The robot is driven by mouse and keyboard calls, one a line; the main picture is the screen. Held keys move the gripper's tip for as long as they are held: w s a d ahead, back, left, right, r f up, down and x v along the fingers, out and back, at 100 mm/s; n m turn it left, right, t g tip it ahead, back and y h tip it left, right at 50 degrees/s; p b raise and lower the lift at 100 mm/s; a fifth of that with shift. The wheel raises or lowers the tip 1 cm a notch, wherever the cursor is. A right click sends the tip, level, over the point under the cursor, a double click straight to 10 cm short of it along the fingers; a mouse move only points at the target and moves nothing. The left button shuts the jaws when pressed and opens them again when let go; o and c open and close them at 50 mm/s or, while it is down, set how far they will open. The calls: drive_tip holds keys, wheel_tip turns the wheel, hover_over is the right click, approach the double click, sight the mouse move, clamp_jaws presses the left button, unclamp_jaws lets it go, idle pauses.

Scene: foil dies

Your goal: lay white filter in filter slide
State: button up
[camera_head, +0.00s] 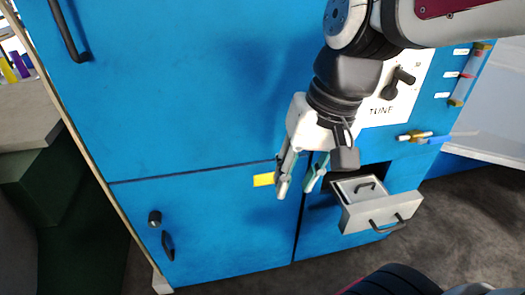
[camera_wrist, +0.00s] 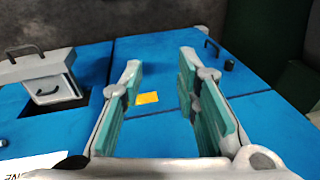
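A grey slide drawer, which looks like the filter slide (camera_head: 372,215), is pulled out of an opening in the blue cabinet, with a dark handle on its front. A pale panel with a small dark handle (camera_head: 349,186) shows behind that front; I cannot tell whether it is the white filter. In the wrist view the slide (camera_wrist: 35,66) and pale panel (camera_wrist: 52,93) are at the left. My gripper (camera_head: 296,188) is open, left of the slide; in the wrist view nothing is between its fingers (camera_wrist: 160,62).
The blue cabinet (camera_head: 190,90) has handles and a knob. A yellow patch (camera_head: 263,180) is on its front, near my fingers. A white panel marked TUNE (camera_head: 385,108) and tubes with coloured ends (camera_head: 465,78) are at the right. Dark floor lies below.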

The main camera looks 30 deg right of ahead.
drive_tip(key=s+a+n+h, duration=0.1)
drive_tip(key=s+n, duration=0.2)
drive_tip(key=s, duration=0.4)
drive_tip(key=shift+a+r+n+t+h, duration=0.15)
drive_tip(key=shift+r+n+t+h, duration=0.15)
drive_tip(key=shift+n+t, duration=0.1)
drive_tip(key=shift+s, duration=0.1)
wheel_tip(320, 180, up, 10)
drive_tip(key=t+p, duration=0.1)
drive_tip(key=p, duration=0.7)
drive_tip(key=shift+f+t, duration=0.15)
drive_tip(key=shift+t, duration=0.25)
